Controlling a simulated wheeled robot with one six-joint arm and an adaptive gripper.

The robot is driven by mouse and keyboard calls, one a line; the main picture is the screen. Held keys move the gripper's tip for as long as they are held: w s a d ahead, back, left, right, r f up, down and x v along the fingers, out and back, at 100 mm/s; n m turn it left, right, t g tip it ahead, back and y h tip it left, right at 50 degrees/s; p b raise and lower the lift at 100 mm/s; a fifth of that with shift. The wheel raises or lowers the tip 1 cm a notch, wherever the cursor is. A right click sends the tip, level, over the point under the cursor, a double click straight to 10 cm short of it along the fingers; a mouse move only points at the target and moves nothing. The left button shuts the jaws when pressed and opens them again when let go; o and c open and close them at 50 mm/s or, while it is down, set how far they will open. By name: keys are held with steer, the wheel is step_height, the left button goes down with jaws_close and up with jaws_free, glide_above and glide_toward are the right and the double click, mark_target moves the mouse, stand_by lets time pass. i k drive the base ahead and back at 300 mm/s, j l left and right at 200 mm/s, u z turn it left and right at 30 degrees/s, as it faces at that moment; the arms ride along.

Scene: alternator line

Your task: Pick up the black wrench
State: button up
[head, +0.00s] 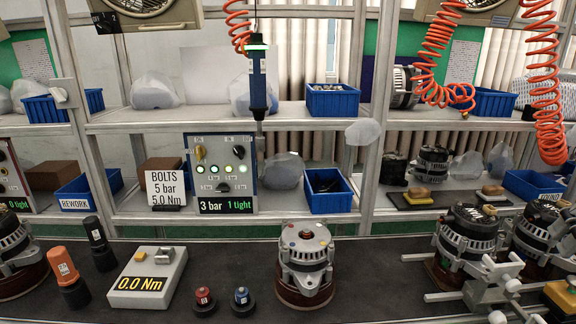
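A black handheld tool (97,238), which looks like the black wrench, stands upright in a dark holder on the dark bench top at the left in the head view. It has a small white label, and its lower end is hidden in the holder. A similar orange tool (64,265) stands in its own dark holder just in front and to the left of it. My gripper is not in view, so its state and its distance from the black tool do not show.
A grey box reading 0.0 Nm (148,277) lies right of the tools. Red (203,298) and blue (241,297) knobbed pieces and an alternator (307,252) stand further right. A driver (258,82) hangs above. Shelves with blue bins (328,191) stand behind.

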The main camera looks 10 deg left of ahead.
mark_target(95, 232)
steer(key=u, duration=1.95)
